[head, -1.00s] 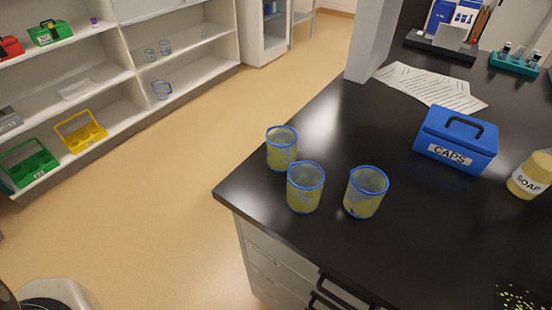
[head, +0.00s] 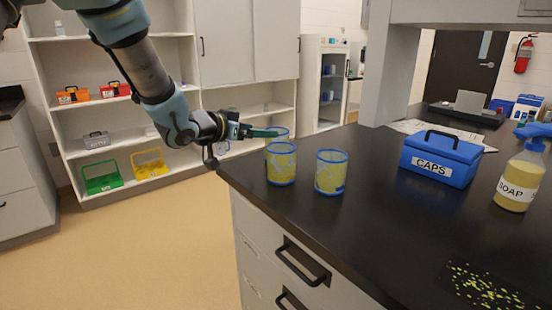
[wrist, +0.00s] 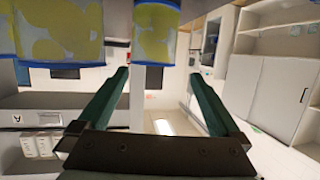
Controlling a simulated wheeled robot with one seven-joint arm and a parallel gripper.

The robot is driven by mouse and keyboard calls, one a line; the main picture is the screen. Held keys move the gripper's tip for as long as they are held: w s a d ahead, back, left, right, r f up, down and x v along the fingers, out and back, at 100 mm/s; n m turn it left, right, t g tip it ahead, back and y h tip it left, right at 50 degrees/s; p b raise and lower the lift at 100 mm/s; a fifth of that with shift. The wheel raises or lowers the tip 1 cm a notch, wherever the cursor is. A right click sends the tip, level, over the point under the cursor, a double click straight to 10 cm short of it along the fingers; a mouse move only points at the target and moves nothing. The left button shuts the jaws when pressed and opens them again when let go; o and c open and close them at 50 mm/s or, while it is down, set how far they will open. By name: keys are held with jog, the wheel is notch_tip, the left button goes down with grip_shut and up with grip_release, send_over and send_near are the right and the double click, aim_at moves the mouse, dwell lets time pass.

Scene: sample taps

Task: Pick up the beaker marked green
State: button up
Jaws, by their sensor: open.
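Three clear beakers with blue rims and yellowish patterned sides stand near the table's left corner. In the head view, the front left beaker (head: 281,165) and the right beaker (head: 331,173) show well. The back beaker (head: 283,130) is mostly hidden behind the front left one and my gripper. I make out no green mark on any of them. My gripper (head: 268,132) reaches in from the left at the back beaker's height; whether it touches is unclear.
The black table (head: 400,235) also holds a blue CAPS box (head: 440,160), a soap bottle (head: 520,180) and a speckled dark patch (head: 490,287). Shelves (head: 120,135) with coloured carriers stand at the back left. The floor (head: 150,240) left of the table is clear.

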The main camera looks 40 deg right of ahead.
aim_at(283, 132)
jog(key=x, duration=0.4)
jog(key=shift+s+p, duration=0.35)
jog(key=shift+p, duration=0.05)
jog(key=shift+p+x, duration=0.9)
jog(key=shift+x, duration=2.4)
jog(key=shift+s+r, duration=0.1)
jog(key=shift+s, duration=0.05)
jog(key=c, duration=1.2)
